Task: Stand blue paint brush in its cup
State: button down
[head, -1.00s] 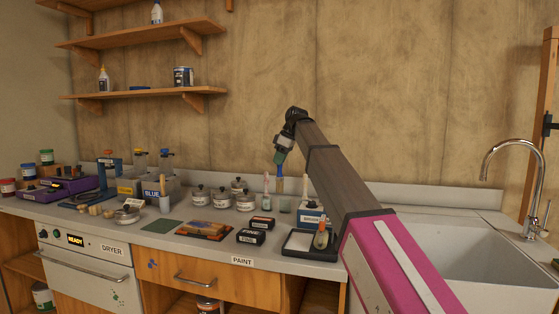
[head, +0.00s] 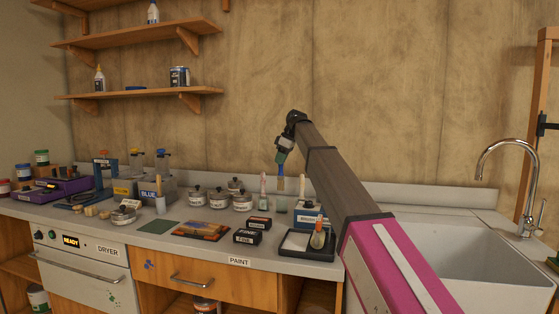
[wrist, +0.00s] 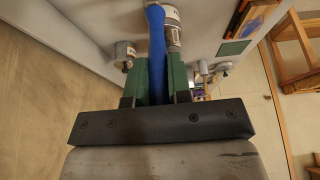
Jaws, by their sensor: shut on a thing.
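The blue paint brush (head: 281,171) hangs upright, bristles down, from my gripper (head: 282,157) above the counter. In the wrist view my gripper's green fingers (wrist: 158,78) are shut on the brush's blue handle (wrist: 156,40). A small grey-green cup (head: 281,206) stands on the counter and lines up just below the bristles in the head view. Whether the bristle tip is inside its rim or apart from it, I cannot tell for sure; it looks slightly above. No lettering on that cup is readable.
Left of it stands another cup holding a pale-handled brush (head: 263,188). Right is a labelled blue-and-white box (head: 307,217), and in front a black tray (head: 293,254). Lidded jars (head: 242,200) stand to the left. The sink (head: 470,250) is at right.

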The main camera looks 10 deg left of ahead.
aim_at(282, 178)
jog(key=shift+w+f, duration=0.3)
jog(key=shift+f, duration=1.2)
jog(key=shift+w+f, duration=0.3)
jog(key=shift+f, duration=1.2)
jog(key=shift+w+f, duration=0.3)
jog(key=shift+f, duration=1.2)
jog(key=c, duration=1)
grip_release()
jog(key=v, duration=1)
jog(key=shift+d+r, duration=0.15)
jog(key=shift+r, duration=0.25)
